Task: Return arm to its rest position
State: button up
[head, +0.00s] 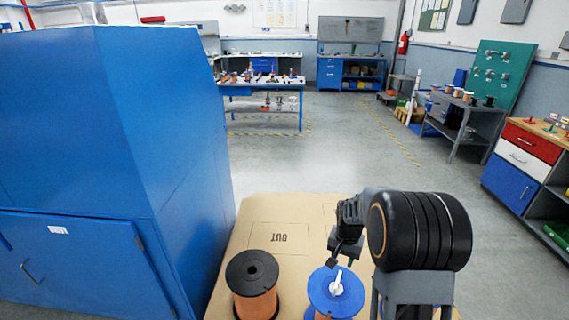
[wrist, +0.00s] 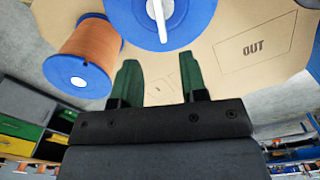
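My gripper (head: 342,252) hangs from my dark arm on the right of the head view, above the tan board (head: 282,212). The wrist view shows its two green fingers (wrist: 158,60) spread apart with nothing between them. A spool with a blue flange and a white lever (head: 335,290) stands on the board just below and in front of the gripper; its blue top shows at the upper edge of the wrist view (wrist: 187,30). Its lower part is cut off or hidden in the head view.
A copper spool with a black flange (head: 252,272) stands left of the blue one. A tall blue cabinet (head: 165,130) borders the board's left side. Workbenches (head: 262,88) and a red-and-blue drawer unit (head: 520,160) stand further off. The grey floor between is open.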

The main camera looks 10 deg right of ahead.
jog(key=s+a+r+n+t+p, duration=0.1)
jog(key=s+a+r+n+p, duration=0.2)
jog(key=s+r, duration=0.5)
jog(key=s+a+r+n+t+p, duration=0.2)
jog(key=s+a+r, duration=0.4)
jog(key=r, duration=0.6)
jog(key=shift+s+a+r+n+t+p, duration=0.2)
jog(key=shift+s+r+n+t+p, duration=0.1)
jog(key=shift+s+n+p, duration=0.6)
jog(key=shift+s+f, duration=0.1)
jog(key=shift+s, duration=0.05)
